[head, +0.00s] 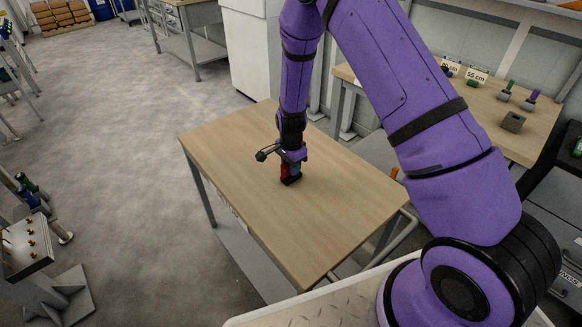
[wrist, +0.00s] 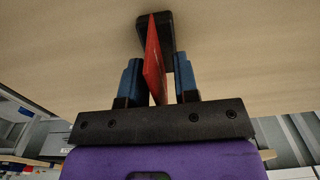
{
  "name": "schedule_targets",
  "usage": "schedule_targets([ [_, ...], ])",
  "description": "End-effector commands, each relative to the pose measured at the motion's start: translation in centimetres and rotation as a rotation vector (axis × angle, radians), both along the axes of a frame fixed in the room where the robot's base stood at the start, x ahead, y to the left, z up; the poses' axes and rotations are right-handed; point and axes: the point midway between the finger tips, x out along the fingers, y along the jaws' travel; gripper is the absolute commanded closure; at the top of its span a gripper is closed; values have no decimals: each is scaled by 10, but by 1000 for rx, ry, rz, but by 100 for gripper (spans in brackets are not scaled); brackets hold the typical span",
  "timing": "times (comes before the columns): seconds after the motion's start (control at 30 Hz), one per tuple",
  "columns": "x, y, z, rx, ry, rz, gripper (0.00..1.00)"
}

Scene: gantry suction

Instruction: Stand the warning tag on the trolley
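The warning tag (wrist: 155,62) is a thin red plate on a black base (wrist: 155,35). The base rests on a wooden tabletop (head: 235,150). In the head view the red tag (head: 284,172) is small and partly covered by my gripper (head: 290,170), which points down over it. In the wrist view the tag's plate stands between the two blue fingers of my gripper (wrist: 159,82). A narrow gap shows between the plate and the right finger, so the fingers look open around it. A grey metal deck with a tread pattern (head: 320,309) lies at the bottom; I cannot tell whether it is the trolley.
A bent grey tube (head: 404,232) stands at the table's right corner. A second wooden bench (head: 455,100) at the right holds small coloured items and a dark block (head: 513,122). The tabletop around the tag is clear. A metal box on a stand (head: 27,244) is at the left.

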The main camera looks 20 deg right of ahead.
Motion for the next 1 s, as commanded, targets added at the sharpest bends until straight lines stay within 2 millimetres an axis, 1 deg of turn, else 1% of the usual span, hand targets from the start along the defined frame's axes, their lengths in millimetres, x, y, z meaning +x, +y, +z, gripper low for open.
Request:
schedule_targets([
  [0.17, 1, 0, 26, 0, -4, 0, 72],
  [0.4, 1, 1, 74, 0, -4, 1, 72],
  [0.6, 0, 1, 104, 0, -3, 1, 72],
  [0.73, 0, 0, 115, 0, -2, 0, 72],
  [1.0, -1, -1, 123, 2, -3, 7, 72],
])
